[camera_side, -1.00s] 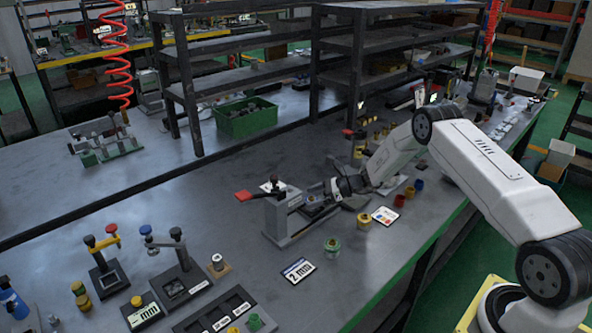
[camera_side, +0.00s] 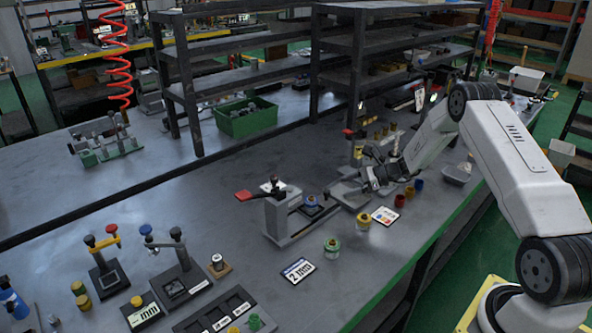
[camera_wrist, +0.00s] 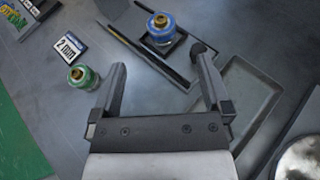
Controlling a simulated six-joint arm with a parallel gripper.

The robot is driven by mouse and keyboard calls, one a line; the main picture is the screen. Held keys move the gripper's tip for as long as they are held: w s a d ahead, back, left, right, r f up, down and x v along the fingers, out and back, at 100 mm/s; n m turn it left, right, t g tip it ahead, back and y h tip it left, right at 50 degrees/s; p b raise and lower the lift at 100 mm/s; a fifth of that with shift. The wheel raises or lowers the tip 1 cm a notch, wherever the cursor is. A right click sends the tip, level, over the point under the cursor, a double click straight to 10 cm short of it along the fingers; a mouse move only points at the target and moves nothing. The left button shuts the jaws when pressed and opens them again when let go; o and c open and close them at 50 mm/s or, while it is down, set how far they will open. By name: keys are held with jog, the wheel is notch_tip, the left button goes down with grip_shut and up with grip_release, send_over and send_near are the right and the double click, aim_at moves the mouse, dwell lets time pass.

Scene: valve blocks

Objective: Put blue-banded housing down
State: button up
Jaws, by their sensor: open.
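The blue-banded housing (camera_side: 312,201) stands upright on the dark square seat at the base of the red-handled press (camera_side: 277,215). In the wrist view the housing (camera_wrist: 162,29) shows its brass top and blue band, with the black seat around it. My gripper (camera_wrist: 160,62) is open, with nothing between its fingers. It is back from the housing and apart from it. In the side view my gripper (camera_side: 350,187) is to the right of the press, low over the table, its fingertips hard to make out.
A green-banded housing (camera_side: 332,248) and a "2 mm" card (camera_side: 298,270) are near the front edge. A shallow grey tray (camera_wrist: 250,95) lies by my right finger.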

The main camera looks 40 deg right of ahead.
dwell(0.5)
jog(key=s+a+r+n+g+h, duration=0.1)
jog(key=s+a+r+n+g, duration=0.1)
jog(key=s+a+n+g, duration=0.4)
jog(key=s+a+r+n+g+h, duration=0.1)
jog(key=s+a+r+n+h, duration=0.15)
jog(key=a+n, duration=0.4)
jog(key=s+a+r+n+h, duration=0.3)
jog(key=s+a+n, duration=0.1)
jog(key=s+n, duration=0.3)
jog(key=s+a+r+n+h, duration=0.3)
jog(key=s+a+n, duration=0.1)
jog(key=s+n, duration=0.3)
jog(key=shift+a, duration=0.2)
